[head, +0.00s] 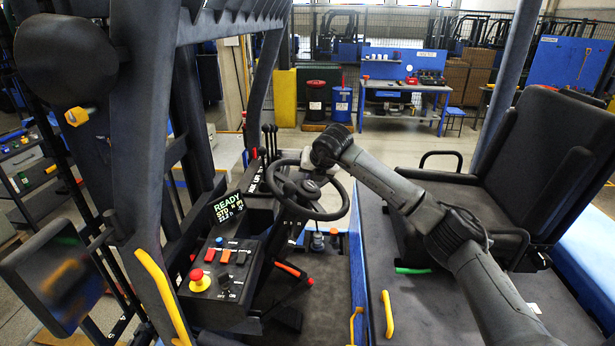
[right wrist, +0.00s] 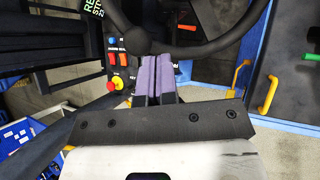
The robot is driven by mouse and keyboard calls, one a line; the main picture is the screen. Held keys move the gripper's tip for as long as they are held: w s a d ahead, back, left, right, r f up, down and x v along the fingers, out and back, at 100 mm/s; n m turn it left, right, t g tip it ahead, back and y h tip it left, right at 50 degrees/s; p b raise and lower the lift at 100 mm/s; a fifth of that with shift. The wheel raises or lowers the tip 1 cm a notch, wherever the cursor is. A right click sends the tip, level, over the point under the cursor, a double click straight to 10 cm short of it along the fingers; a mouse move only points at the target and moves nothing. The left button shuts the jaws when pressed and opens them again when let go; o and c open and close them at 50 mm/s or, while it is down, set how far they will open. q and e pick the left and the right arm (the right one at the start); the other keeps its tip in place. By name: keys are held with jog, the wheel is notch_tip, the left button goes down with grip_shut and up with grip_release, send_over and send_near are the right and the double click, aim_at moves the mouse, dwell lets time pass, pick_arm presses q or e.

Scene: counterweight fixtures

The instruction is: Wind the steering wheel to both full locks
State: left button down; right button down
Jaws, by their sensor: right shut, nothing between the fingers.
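The black steering wheel (head: 309,186) stands on its tilted column in the middle of the head view. My right arm reaches it from the right, and its light wrist covers the far part of the rim. The right gripper's fingers are hidden there. In the right wrist view the purple fingers of my right gripper (right wrist: 157,68) are shut and empty. Their tips are close to a round black knob (right wrist: 137,41) on the wheel's rim (right wrist: 225,42); I cannot tell whether they touch it. My left gripper is not in view.
A control panel with a red stop button (head: 200,280) and a READY display (head: 227,207) stands left of the wheel. Several black levers (head: 270,138) rise behind it. The black seat (head: 545,150) is at the right. A dark post (head: 150,150) stands at the left.

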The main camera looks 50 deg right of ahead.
jog(key=shift+s+d+r, duration=0.1)
jog(key=shift+s+r, duration=0.15)
jog(key=shift+r, duration=0.35)
